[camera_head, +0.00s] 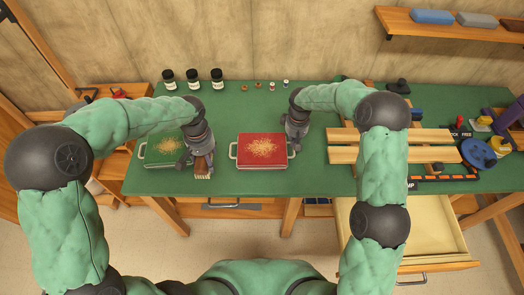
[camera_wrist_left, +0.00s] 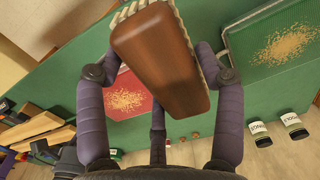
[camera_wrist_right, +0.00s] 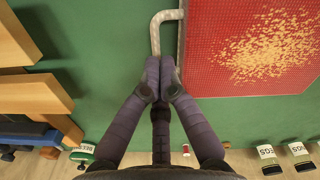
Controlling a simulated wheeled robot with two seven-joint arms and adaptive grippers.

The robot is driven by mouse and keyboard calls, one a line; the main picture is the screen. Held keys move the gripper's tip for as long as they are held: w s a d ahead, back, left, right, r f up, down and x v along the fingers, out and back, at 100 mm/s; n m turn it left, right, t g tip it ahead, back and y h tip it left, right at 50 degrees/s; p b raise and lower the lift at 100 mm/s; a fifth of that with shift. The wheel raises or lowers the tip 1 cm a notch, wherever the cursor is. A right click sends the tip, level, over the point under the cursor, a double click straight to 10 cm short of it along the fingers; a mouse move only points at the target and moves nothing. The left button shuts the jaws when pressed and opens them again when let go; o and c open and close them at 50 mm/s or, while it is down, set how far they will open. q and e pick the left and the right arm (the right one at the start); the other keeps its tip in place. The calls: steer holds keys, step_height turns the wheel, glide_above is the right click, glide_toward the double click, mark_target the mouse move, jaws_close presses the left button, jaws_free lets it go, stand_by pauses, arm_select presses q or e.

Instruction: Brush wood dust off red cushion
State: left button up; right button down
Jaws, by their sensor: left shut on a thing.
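The red cushion (camera_head: 279,160) lies on the green bench with pale wood dust (camera_head: 262,146) over its middle. It also shows in the right wrist view (camera_wrist_right: 215,60). My left gripper (camera_head: 202,157) is shut on a brush with a brown back (camera_wrist_left: 160,50) and pale bristles (camera_head: 202,172). It holds the brush between the red cushion and a green one. My right gripper (camera_wrist_right: 160,78) has its fingertips together at the white side handle (camera_wrist_right: 156,32) of the red cushion. The fingers hide part of this handle, so I cannot tell whether they grip it.
A dusty green cushion (camera_head: 160,163) lies at the left. Several dark jars (camera_head: 193,78) and small spools (camera_head: 258,86) stand along the back. Wooden slats (camera_head: 345,155) and tools fill the right side. An open drawer (camera_head: 435,235) juts out below the bench.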

arm_select(q)
steer(key=shift+f+b, duration=0.95)
steer(key=shift+f, duration=0.05)
arm_select(e)
steer(key=shift+f, duration=1.6)
arm_select(q)
steer(key=shift+r+p, duration=1.8)
steer(key=shift+r, duration=0.05)
arm_select(e)
steer(key=shift+r, duration=3.1)
step_height(320, 180, up, 12)
arm_select(q)
steer(key=shift+f, duration=0.1)
arm_select(e)
steer(key=shift+f, duration=0.1)
